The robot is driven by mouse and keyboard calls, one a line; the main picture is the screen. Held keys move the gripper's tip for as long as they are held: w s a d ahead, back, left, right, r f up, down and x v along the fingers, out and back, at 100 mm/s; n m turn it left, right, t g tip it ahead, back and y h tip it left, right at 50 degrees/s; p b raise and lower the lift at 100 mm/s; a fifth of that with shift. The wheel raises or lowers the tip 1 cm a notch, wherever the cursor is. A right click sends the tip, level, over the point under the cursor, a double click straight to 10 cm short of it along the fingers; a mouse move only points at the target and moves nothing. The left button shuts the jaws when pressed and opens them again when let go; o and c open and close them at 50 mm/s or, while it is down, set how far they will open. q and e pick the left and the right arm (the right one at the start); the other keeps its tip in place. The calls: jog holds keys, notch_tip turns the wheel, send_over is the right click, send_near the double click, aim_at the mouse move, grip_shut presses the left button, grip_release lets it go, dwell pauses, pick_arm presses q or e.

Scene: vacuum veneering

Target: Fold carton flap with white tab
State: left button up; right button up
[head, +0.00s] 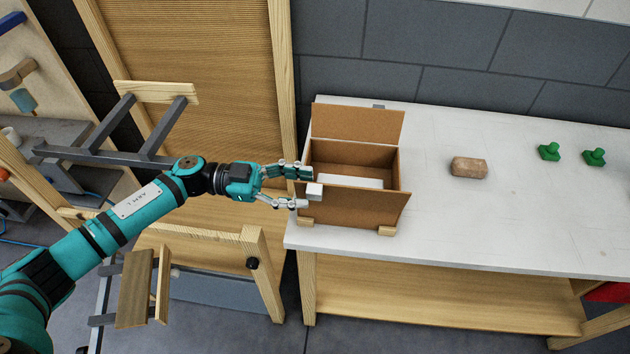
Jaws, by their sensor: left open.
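An open brown carton (352,207) stands at the left end of the white table. Its back flap (357,124) stands up and leans back, and its front flap hangs down over the front side. A small white tab (314,191) shows at the carton's left front corner. A white item (347,178) lies inside the carton. My left gripper (303,188) is open at the carton's left side, with one finger by the left wall and the other just below the white tab. Whether it touches the tab I cannot tell. My right gripper is not in view.
A brown block (468,167) lies on the white table (440,225) right of the carton. Two green knobs (549,151) stand farther right. Small wooden blocks (387,231) sit at the carton's front edge. A wooden frame (283,70) stands close behind my left arm.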

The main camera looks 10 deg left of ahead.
aim_at(307, 189)
pick_arm(q)
jog(key=shift+d+p, duration=0.35)
jog(key=shift+d, duration=1.35)
grip_shut()
